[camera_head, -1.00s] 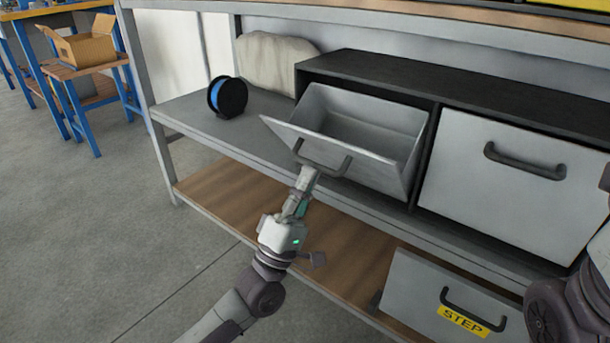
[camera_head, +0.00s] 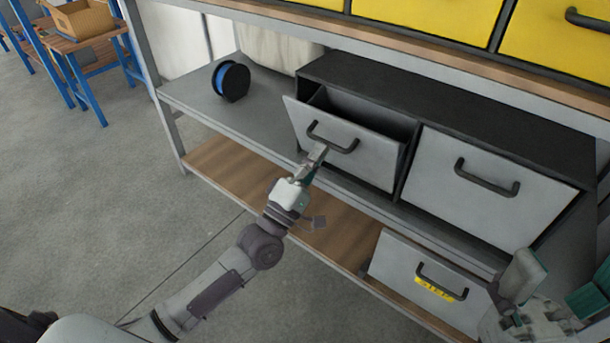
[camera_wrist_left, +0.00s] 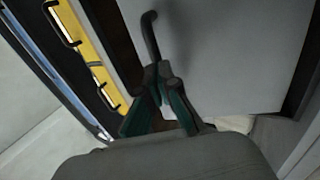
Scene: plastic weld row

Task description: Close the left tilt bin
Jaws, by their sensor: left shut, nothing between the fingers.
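The left tilt bin (camera_head: 365,158) is a grey bin in a black cabinet, its front tilted partly out, with a dark gap along its top. Its dark handle (camera_head: 333,140) is on the front. My left gripper (camera_head: 320,150) is shut and empty, its tips at the front just below the handle; I cannot tell whether they press on it. In the left wrist view the shut fingertips (camera_wrist_left: 163,70) are close to the handle (camera_wrist_left: 150,35) and the grey front (camera_wrist_left: 225,50). My right gripper (camera_head: 562,275) is open at the lower right, partly cut off.
The right tilt bin (camera_head: 480,205) appears shut. A grey drawer (camera_head: 415,275) with a yellow STEP label is on the lower shelf (camera_head: 225,160). A black and blue spool (camera_head: 231,80) stands on the upper shelf. Yellow bins (camera_head: 430,20) are above. Open floor lies at left.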

